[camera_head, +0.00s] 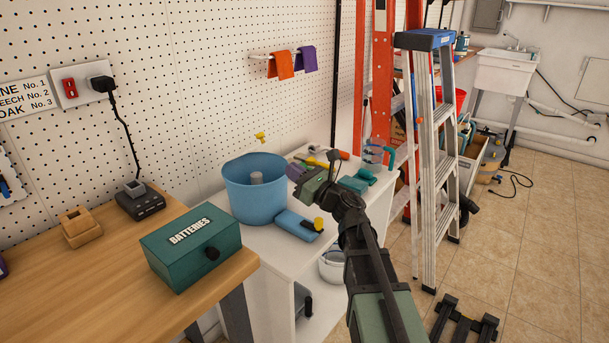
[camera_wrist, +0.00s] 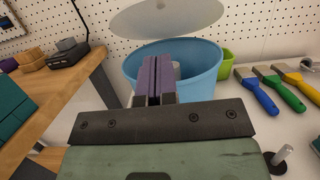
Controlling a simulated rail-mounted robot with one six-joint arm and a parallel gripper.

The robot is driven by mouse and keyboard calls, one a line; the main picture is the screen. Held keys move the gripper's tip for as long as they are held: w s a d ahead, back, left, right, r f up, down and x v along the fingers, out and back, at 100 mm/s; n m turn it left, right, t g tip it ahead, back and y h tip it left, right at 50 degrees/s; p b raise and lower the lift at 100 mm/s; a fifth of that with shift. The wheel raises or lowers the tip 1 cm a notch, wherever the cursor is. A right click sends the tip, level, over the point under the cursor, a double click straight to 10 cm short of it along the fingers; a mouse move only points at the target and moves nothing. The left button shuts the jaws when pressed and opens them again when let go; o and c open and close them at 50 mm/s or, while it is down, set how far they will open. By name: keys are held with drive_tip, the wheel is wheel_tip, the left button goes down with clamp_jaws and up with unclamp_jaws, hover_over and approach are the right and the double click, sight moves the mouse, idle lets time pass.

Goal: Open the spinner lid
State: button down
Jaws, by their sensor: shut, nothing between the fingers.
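The blue round bucket (camera_head: 254,192) with a grey post (camera_head: 256,178) inside stands on the white bench, its top open. In the wrist view the bucket (camera_wrist: 203,82) is just beyond my fingers. A pale grey disc (camera_wrist: 165,18), seemingly the lid, stands raised behind the bucket, in front of the pegboard. A yellow piece (camera_head: 261,137) shows above the bucket; I cannot tell if it belongs to the lid. My gripper (camera_head: 294,171) is right of the bucket, its purple fingers (camera_wrist: 158,80) shut and empty. They hide part of the bucket in the wrist view.
A blue box with a yellow knob (camera_head: 295,227) sits in front of the bucket. A green batteries box (camera_head: 196,248) stands on the wooden bench at left. A stepladder (camera_head: 436,150) stands at right.

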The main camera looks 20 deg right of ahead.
drive_tip(key=w+a+r+p, duration=0.2)
drive_tip(key=w+r, duration=0.1)
drive_tip(key=w+a+r+p, duration=0.1)
drive_tip(key=p, duration=0.1)
drive_tip(key=shift+w+a+r, duration=0.1)
drive_tip(key=shift+w+r, duration=0.15)
drive_tip(key=shift+w, duration=0.1)
